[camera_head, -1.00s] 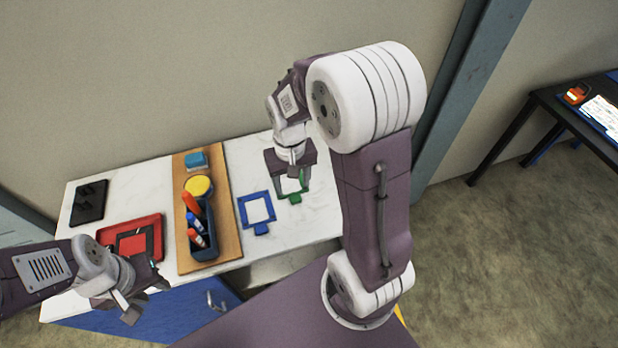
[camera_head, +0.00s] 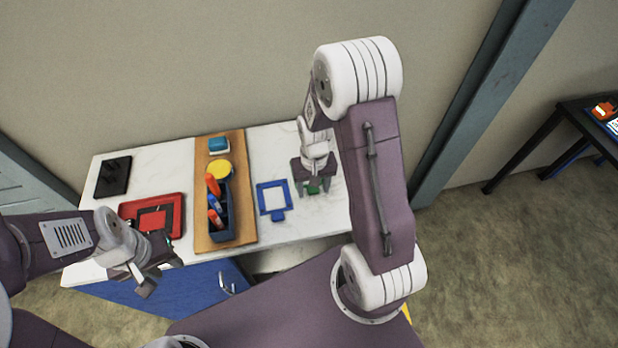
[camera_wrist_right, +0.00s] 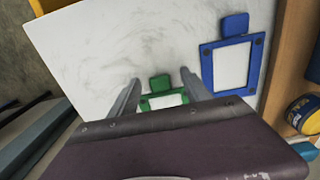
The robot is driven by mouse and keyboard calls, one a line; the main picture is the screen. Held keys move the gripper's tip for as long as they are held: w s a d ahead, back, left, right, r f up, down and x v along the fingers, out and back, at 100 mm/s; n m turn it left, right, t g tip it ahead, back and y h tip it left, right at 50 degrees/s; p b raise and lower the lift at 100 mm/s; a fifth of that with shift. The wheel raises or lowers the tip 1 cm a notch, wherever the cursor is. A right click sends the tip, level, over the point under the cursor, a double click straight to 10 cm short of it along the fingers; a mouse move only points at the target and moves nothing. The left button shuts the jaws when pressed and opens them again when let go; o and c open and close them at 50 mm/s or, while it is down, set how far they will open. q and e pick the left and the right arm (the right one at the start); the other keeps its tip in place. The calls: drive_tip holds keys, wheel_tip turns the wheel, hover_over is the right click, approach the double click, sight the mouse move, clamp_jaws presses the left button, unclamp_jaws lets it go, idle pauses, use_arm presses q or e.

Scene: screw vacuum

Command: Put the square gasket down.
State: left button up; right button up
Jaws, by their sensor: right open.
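A green square frame with a tab (camera_wrist_right: 160,82) lies on the white worktop in the right wrist view. In the head view only a small part of the green frame (camera_head: 313,188) shows below my right gripper. My right gripper (camera_head: 314,192) is open, its fingers on either side of the green tab; its fingers also show in the right wrist view (camera_wrist_right: 160,77). The gripper body hides much of the green frame. A blue square frame (camera_head: 272,197) lies flat to its left, apart from it. My left gripper (camera_head: 158,277) appears open and empty near the worktop's front left.
A wooden board (camera_head: 237,155) carries a dark holder (camera_head: 222,228) with orange and blue items, a yellow-topped container (camera_head: 219,170) and a blue block (camera_head: 218,145). A red tray (camera_head: 174,205) and a black item (camera_head: 113,176) lie further left. Worktop behind the blue frame is clear.

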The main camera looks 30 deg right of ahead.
drive_tip(key=shift+w+d+f, duration=0.1)
drive_tip(key=shift+d+f, duration=0.1)
drive_tip(key=shift+f, duration=0.25)
drive_tip(key=shift+a+r, duration=0.1)
clamp_jaws()
drive_tip(key=r, duration=0.4)
drive_tip(key=shift+s+r, duration=0.3)
drive_tip(key=shift+s, duration=0.05)
drive_tip(key=s+d+r, duration=0.3)
drive_tip(key=s+r, duration=0.3)
drive_tip(key=s, duration=0.4)
drive_tip(key=shift+s+d+r, duration=0.2)
drive_tip(key=shift+s+d, duration=0.05)
drive_tip(key=shift+s, duration=0.1)
